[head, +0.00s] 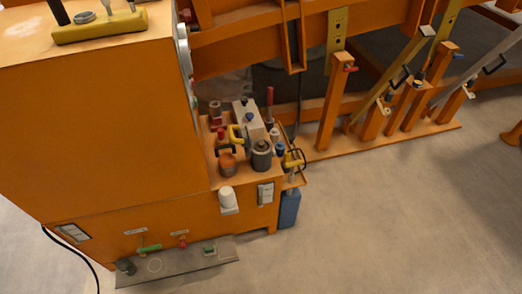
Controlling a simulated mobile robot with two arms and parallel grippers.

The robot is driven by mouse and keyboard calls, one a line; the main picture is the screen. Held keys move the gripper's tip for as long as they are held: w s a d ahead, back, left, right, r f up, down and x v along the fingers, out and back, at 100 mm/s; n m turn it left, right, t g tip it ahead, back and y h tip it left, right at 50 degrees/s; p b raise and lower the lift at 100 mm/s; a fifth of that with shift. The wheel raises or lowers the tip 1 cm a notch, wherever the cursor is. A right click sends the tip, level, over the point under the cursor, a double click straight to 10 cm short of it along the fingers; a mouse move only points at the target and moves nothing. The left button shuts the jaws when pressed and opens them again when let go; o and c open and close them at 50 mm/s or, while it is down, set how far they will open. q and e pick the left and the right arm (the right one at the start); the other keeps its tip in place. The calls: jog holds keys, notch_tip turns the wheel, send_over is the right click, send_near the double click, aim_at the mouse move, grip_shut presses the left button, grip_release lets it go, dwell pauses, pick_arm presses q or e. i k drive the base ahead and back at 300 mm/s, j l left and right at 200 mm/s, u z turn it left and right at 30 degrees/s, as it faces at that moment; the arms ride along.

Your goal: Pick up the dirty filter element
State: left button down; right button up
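A small dark cylinder (127,266) stands at the left end of the grey tray (190,266) at the foot of the orange cabinet; it may be the dirty filter element, but its surface is too small to tell. A white cylinder (227,195) sits on a light bracket on the front of the power unit. A larger dark grey canister (261,155) stands on the unit's orange shelf; I cannot tell whether it is a filter housing. Neither of my grippers is in view.
The orange cabinet (110,120) fills the left. A black cable (75,250) lies lower left. The floor (390,215) at right is clear.

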aim_at(261, 146)
jog(key=i+l+u, duration=0.1)
jog(key=u, duration=0.3)
jog(key=l+u, duration=0.3)
jog(key=u, duration=0.15)
jog(key=i+l+u, duration=0.1)
jog(key=l+u, duration=0.4)
jog(key=u, duration=0.35)
